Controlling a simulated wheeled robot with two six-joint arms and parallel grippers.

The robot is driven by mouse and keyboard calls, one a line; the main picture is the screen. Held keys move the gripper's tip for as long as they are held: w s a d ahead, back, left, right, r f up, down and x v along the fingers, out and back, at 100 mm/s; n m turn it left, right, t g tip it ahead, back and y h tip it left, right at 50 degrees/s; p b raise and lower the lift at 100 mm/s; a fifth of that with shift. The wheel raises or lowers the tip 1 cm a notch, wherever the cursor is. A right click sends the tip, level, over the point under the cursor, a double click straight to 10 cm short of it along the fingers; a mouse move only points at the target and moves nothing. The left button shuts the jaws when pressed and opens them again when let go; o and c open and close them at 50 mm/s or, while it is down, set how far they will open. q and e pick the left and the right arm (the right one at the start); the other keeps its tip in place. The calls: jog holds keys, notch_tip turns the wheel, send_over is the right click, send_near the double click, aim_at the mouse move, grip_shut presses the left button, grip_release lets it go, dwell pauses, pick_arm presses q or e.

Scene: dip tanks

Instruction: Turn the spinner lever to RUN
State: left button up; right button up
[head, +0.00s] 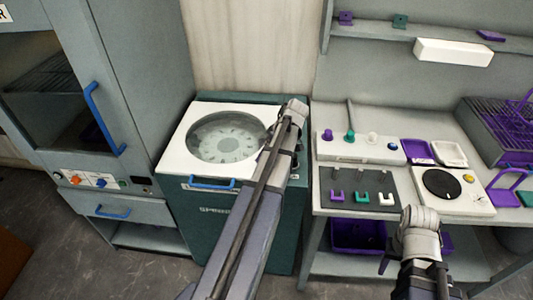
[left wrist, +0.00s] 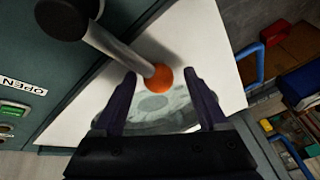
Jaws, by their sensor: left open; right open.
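The spinner (head: 174,152) is a dark green cabinet with a white top and a round clear lid. Its lever (left wrist: 125,48) shows in the left wrist view as a grey rod from a dark pivot, ending in an orange ball (left wrist: 158,80). My left gripper (left wrist: 160,90) is open, its two fingers on either side of the ball, with gaps visible at both sides. I cannot tell how deep the ball sits between them. In the head view my left arm hides the lever and left gripper. My right gripper (head: 388,262) is open and empty in front of the bench.
A grey cabinet (head: 140,70) with blue handles stands left of the spinner. A bench (head: 330,205) with several fixtures stands right.

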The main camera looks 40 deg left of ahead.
pick_arm(q)
jog(key=shift+r, duration=0.1)
jog(key=p+v, duration=0.7)
jog(key=shift+d+r, duration=0.15)
jog(key=shift+r, duration=0.2)
jog(key=shift+f, duration=0.1)
jog(key=s+d+f+m+h, duration=0.1)
jog(key=s+d+m, duration=0.4)
jog(key=d, duration=0.7)
jog(key=s+d+m+t+h, duration=0.1)
jog(key=s+d+m, duration=0.3)
jog(key=d+m, duration=0.5)
jog(key=s+d+f+m+h, duration=0.1)
jog(key=s+d+m, duration=0.4)
jog(key=d, duration=1.1)
jog(key=shift+s+f+m+t+b, duration=0.3)
jog(key=shift+m+t+b, duration=0.1)
jog(key=shift+m, duration=0.6)
